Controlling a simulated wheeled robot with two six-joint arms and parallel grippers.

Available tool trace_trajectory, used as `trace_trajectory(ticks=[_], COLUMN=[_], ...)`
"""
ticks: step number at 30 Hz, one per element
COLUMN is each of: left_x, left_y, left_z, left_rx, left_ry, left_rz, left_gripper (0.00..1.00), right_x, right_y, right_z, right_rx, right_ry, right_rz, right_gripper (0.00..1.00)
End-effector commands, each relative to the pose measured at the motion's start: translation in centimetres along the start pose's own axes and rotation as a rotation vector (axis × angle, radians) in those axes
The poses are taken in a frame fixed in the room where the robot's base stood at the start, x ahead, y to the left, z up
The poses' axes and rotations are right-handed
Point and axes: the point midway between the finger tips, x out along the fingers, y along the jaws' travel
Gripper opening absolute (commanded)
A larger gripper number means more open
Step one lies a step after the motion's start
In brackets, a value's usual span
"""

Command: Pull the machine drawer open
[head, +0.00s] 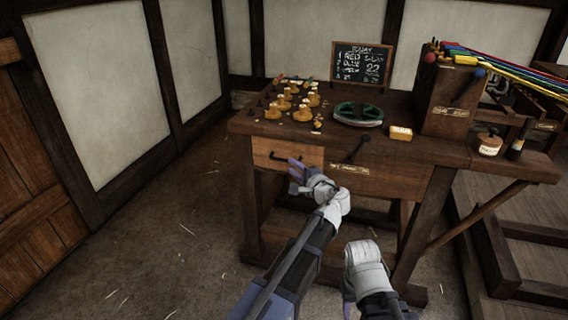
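The machine drawer (307,155) is the pale wooden front at the left of the workbench's face. It looks flush with the bench, with a dark handle (275,157) on it. My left gripper (293,174) is just in front of the drawer, low and to the right of the handle. Its two purple fingers look parted with nothing seen between them, and I cannot tell whether they touch the drawer. My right arm's white wrist (366,262) is at the bottom centre, in front of the bench; its fingers are mostly hidden.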

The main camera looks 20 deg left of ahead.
Motion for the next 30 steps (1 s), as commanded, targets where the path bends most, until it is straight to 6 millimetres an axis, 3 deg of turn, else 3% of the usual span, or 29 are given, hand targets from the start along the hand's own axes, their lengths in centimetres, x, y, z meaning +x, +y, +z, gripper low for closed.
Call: trace_trajectory(ticks=[6, 12, 24, 30], left_x=[3.7, 5.9, 6.5, 6.5], left_y=[0.1, 0.1, 0.1, 0.1], left_z=[-0.1, -0.1, 0.1, 0.0], left_rx=[0.000, 0.000, -0.001, -0.001], left_ry=[-0.004, -0.002, -0.001, -0.001], left_rz=[0.001, 0.001, 0.001, 0.001], left_gripper=[0.27, 0.27, 0.27, 0.07], right_x=[0.7, 0.9, 1.0, 1.0], right_y=[-0.1, -0.1, -0.1, -0.1], right_z=[-0.1, -0.1, -0.1, -0.1], right_rx=[-0.001, -0.002, -0.002, -0.002], right_ry=[0.000, 0.001, 0.001, 0.001], right_rz=[-0.001, -0.001, -0.001, -0.001], right_gripper=[0.50, 0.50, 0.50, 0.50])
